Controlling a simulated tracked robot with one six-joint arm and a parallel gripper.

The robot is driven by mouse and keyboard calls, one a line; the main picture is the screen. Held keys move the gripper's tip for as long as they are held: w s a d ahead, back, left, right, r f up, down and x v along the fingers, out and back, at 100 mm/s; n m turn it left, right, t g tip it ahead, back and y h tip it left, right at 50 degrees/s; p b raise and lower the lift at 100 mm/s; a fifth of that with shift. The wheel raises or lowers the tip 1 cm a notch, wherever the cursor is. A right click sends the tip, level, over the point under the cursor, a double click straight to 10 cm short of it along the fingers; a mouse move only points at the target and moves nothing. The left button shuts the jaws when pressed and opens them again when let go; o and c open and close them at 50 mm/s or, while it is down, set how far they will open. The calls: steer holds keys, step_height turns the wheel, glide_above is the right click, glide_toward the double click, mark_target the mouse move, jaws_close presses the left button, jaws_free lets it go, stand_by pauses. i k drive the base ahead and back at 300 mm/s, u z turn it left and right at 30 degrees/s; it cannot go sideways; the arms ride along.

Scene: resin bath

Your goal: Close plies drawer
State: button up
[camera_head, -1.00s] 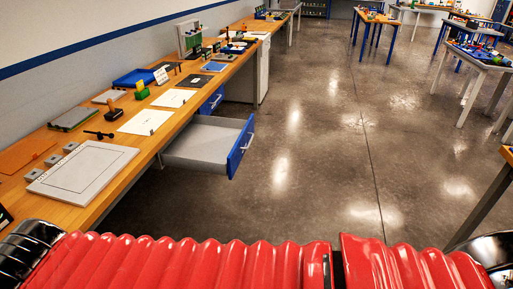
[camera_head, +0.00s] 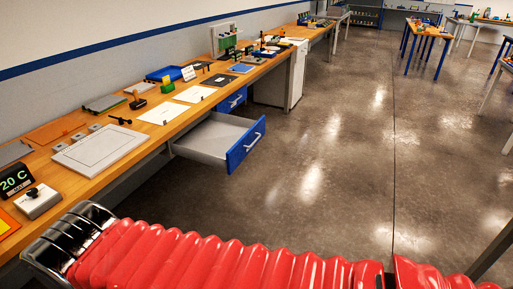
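An open drawer (camera_head: 205,141) with a grey tray and a blue front (camera_head: 246,146) with a pale bar handle (camera_head: 252,142) sticks out from under the long wooden bench on the left. I cannot read a label on it, so I cannot tell if it is the plies drawer. It looks empty from here. A second blue drawer front (camera_head: 233,99) sits farther along under the same bench and looks shut. My gripper is not in view; only my red ribbed arm cover crosses the bottom of the view, well short of the drawer.
The wooden bench (camera_head: 88,183) runs along the left wall with a white framed plate (camera_head: 101,147), sheets and small tools on it. A display (camera_head: 15,180) reading 20 C stands at the near left. Open floor (camera_head: 320,170) lies right of the drawer. Other tables stand at the back right.

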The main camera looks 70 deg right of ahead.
mark_target(221, 140)
steer(key=u, duration=0.1)
steer(key=k, duration=0.2)
steer(key=z, duration=2.3)
steer(key=i, duration=1)
steer(key=u, duration=0.1)
steer(key=k, duration=0.15)
steer(key=z, duration=0.1)
